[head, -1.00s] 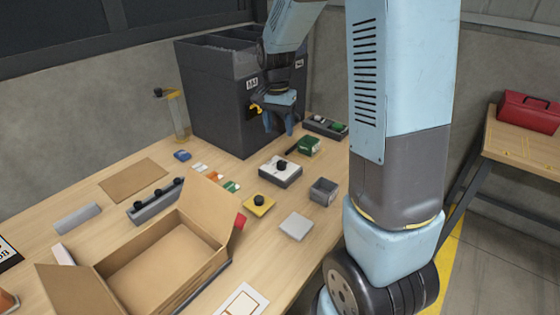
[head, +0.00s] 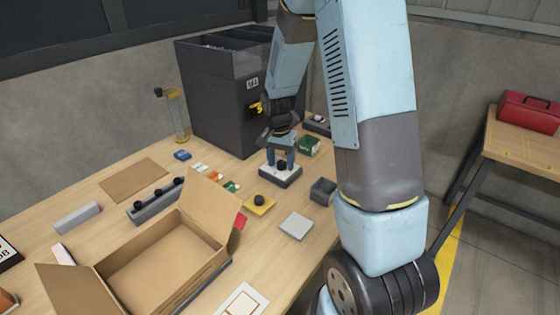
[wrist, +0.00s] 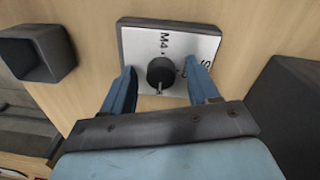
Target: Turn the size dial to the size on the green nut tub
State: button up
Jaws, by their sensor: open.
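The size dial is a black knob (wrist: 161,72) on a white-faced dark plate (wrist: 190,43), with "M4" printed above the knob in the wrist view. A pale mark shows on the knob's near side, towards my wrist. More lettering at the right is partly hidden. My gripper (wrist: 160,70) is open, with one blue finger on each side of the knob and a gap between. In the head view my gripper (head: 281,161) is right over the dial plate (head: 280,177). The green nut tub (head: 308,146) stands just behind and right of it; its label is too small to read.
A dark open box (head: 323,190) stands right of the dial, and a yellow plate with a black knob (head: 259,203) is in front. A grey pad (head: 296,226) and an open cardboard box (head: 160,262) are nearer. The tall dark feeder (head: 215,105) stands behind.

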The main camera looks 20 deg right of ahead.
jog(key=c, duration=1)
jog(key=shift+a, duration=0.2)
jog(key=shift+c, duration=0.2)
jog(key=shift+d, duration=0.15)
